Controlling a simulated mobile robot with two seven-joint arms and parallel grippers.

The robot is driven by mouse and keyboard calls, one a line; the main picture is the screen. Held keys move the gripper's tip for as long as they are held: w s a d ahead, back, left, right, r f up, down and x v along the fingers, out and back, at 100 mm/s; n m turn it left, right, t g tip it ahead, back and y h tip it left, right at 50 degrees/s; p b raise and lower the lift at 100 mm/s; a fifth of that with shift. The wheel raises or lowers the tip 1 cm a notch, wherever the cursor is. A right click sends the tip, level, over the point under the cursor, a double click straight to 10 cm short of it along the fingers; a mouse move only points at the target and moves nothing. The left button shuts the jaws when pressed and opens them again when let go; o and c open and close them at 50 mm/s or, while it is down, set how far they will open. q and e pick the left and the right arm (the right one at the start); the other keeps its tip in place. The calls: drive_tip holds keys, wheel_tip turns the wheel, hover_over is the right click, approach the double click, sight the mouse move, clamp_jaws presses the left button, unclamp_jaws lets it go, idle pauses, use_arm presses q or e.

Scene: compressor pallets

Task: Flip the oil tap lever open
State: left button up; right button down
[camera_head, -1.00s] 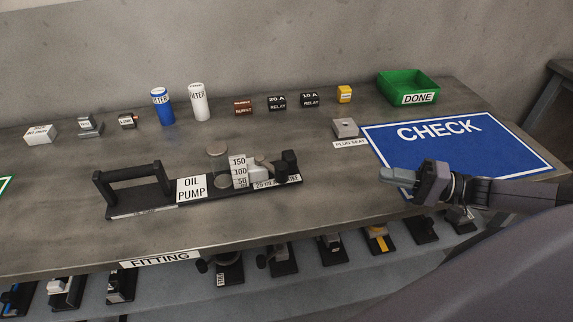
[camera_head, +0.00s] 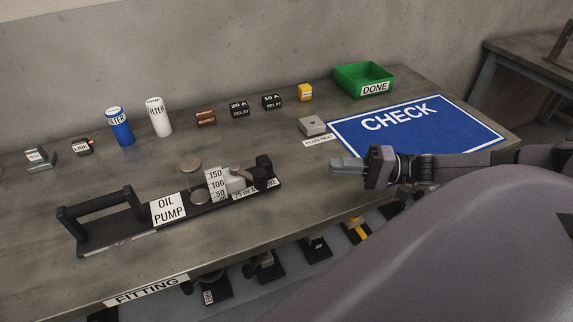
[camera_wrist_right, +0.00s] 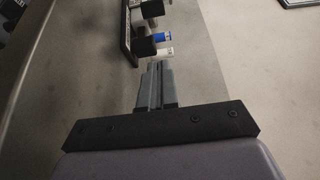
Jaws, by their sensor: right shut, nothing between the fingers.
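The oil pump unit has a black base (camera_head: 116,240) with a carry handle at its left end and an "OIL PUMP" label. A white 50-100-150 scale (camera_head: 215,184) and a black block (camera_head: 264,167) stand at its right end. A small tan-grey piece (camera_head: 238,174) between them may be the tap lever; its position is unclear. My right gripper (camera_head: 334,165) is shut and empty over the bench, to the right of the pump and apart from it. Its fingers (camera_wrist_right: 155,84) also show in the right wrist view. My left gripper is not in view.
A blue filter (camera_head: 120,127), a white filter (camera_head: 158,118) and relays stand behind the pump. The plug seat block (camera_head: 313,126), blue CHECK mat (camera_head: 420,129) and green DONE bin (camera_head: 364,81) lie right. Bench between pump and gripper is clear.

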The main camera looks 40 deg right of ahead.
drive_tip(key=p+x, duration=0.1)
drive_tip(key=x, duration=0.9)
drive_tip(key=shift+r, duration=0.1)
drive_tip(key=a, duration=0.2)
drive_tip(key=shift+s+a+p, duration=0.1)
drive_tip(key=shift+a+p, duration=0.15)
drive_tip(key=shift+p, duration=0.15)
drive_tip(key=shift+s+a, duration=0.1)
drive_tip(key=shift+a, duration=0.65)
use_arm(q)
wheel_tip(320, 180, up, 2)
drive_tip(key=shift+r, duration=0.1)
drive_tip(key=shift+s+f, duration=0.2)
use_arm(e)
drive_tip(key=shift+a, duration=0.15)
drive_tip(key=shift+s+a, duration=0.1)
drive_tip(key=shift+s, duration=0.05)
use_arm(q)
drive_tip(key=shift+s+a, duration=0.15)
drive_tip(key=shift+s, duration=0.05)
use_arm(e)
drive_tip(key=shift+m+t+h, duration=0.3)
drive_tip(key=shift+t, duration=0.1)
